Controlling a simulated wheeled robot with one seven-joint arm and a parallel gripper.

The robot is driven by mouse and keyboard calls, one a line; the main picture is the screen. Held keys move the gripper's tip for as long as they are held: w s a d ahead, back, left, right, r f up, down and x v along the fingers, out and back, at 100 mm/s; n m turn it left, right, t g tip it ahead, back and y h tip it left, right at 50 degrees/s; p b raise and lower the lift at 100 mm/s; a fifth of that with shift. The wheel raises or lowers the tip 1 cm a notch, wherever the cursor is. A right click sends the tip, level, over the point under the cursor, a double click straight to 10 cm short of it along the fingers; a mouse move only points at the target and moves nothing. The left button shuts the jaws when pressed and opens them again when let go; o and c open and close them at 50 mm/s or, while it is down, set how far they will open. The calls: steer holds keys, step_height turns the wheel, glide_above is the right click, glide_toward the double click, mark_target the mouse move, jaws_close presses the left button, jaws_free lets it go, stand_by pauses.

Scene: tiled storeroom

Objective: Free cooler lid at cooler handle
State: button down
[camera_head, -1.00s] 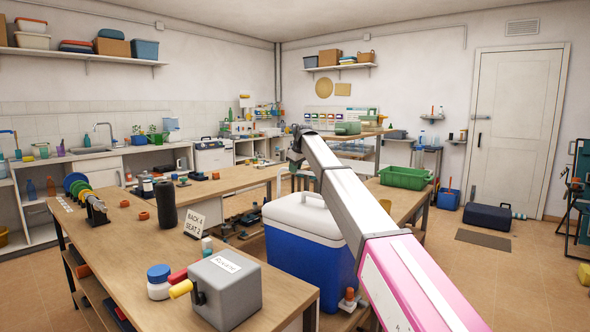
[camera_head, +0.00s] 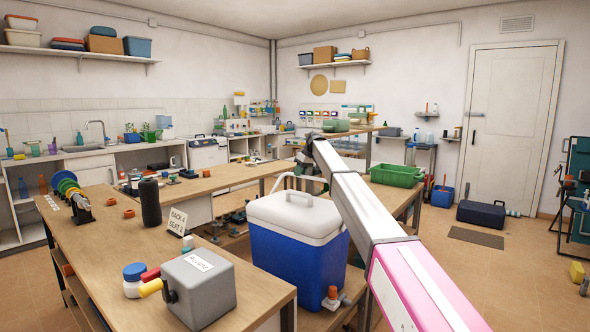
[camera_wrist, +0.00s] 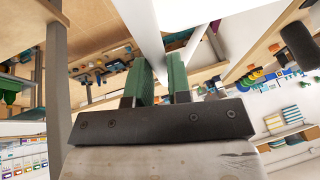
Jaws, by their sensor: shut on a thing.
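The cooler (camera_head: 292,250) has a blue body and a white lid (camera_head: 297,218), in the middle of the head view. The lid lies down on the body. A thin white cooler handle (camera_head: 281,179) rises at the cooler's far side, partly hidden. My gripper (camera_head: 312,182) is behind the lid, largely hidden by my arm in the head view. In the wrist view my gripper's green fingers (camera_wrist: 158,72) are close together on a white strip, which looks like the handle. A broad white surface, likely the lid (camera_wrist: 205,18), lies just beyond them.
A workbench (camera_head: 110,255) at left holds a grey box (camera_head: 197,292), jars and a dark cylinder (camera_head: 150,201). A green tray (camera_head: 396,175) stands on the bench behind my arm. A dark blue case (camera_head: 481,214) is on the floor. Floor at right is mostly clear.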

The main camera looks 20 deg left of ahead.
steer(key=w+d+f+g+y, duration=0.1)
steer(key=w+f+g, duration=0.1)
steer(key=f, duration=0.6)
steer(key=w+d+f+m+g, duration=0.1)
steer(key=w+f, duration=0.3)
steer(key=f, duration=0.5)
steer(key=shift+w+d+g+y, duration=0.35)
steer(key=shift+d+g+y, duration=0.05)
steer(key=shift+d, duration=0.1)
steer(key=c, duration=1.1)
jaws_free()
steer(key=shift+o, duration=0.2)
steer(key=shift+r, duration=0.15)
steer(key=shift+w+r, duration=0.1)
steer(key=shift+r, duration=0.05)
